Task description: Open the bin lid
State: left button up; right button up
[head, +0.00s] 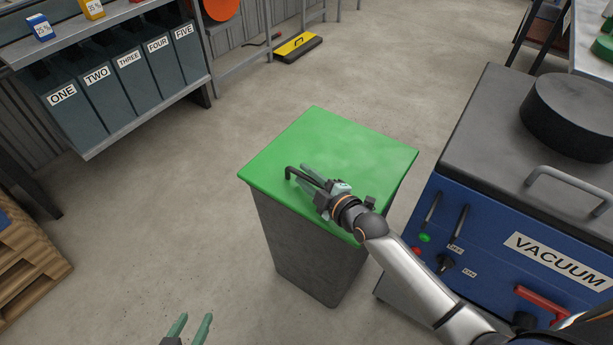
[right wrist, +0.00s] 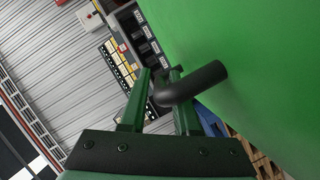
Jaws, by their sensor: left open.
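The bin (head: 310,250) is dark grey and stands on the floor in the middle of the head view. Its green lid (head: 340,140) lies flat over the top, and it fills the right of the right wrist view (right wrist: 270,60). A black bar handle (head: 289,173) sits near the lid's left front edge. My right gripper (head: 304,178) is at the handle, with the bar between its fingers. In the right wrist view the bent handle (right wrist: 195,83) partly covers one finger, so I cannot tell whether they clamp it. My left gripper (head: 190,322) is open and empty at the bottom, left of the bin.
A blue vacuum machine (head: 500,235) stands close to the right of the bin. A shelf (head: 140,110) with numbered bins is at the upper left, and a wooden pallet (head: 30,255) at the left edge. A yellow-black item (head: 297,47) lies behind. The floor left of the bin is clear.

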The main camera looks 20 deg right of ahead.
grip_shut()
dwell(1.1)
